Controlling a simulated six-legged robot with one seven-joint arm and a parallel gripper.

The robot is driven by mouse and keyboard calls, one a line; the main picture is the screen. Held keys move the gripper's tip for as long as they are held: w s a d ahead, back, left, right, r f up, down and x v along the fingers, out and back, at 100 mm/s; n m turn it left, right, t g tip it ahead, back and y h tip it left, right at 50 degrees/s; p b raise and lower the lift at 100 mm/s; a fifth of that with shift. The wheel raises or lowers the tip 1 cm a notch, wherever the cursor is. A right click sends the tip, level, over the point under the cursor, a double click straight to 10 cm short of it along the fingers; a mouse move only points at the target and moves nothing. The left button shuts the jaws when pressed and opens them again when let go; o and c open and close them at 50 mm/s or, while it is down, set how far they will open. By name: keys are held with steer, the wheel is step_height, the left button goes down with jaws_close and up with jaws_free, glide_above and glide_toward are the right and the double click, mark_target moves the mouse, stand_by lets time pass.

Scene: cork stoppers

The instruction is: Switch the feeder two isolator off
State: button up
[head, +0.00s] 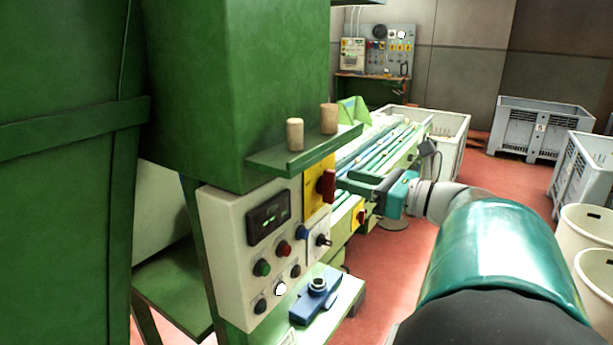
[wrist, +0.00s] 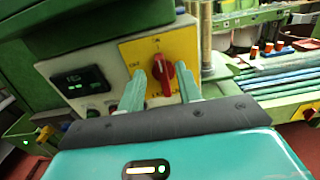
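A red rotary isolator handle (wrist: 161,80) sits on a yellow plate (wrist: 134,50) at the right end of the control panel. It stands roughly upright in the wrist view, and small lettering around it is too blurred to read surely. The handle also shows in the head view (head: 326,185). My gripper (wrist: 159,70) is open in front of the plate, with one finger on each side of the handle in the picture. I cannot tell whether either finger touches it. In the head view my gripper (head: 345,184) reaches the handle from the right.
The pale panel (head: 228,250) also carries a display (head: 268,218), buttons and small knobs. A green shelf (head: 305,150) with two corks overhangs it. A blue device (head: 315,295) lies on the ledge below. Another red handle (head: 361,216) on yellow is farther back.

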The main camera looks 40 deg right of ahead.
mark_target(335, 176)
steer(key=shift+x, duration=1.8)
steer(key=shift+c, duration=0.2)
jaws_close()
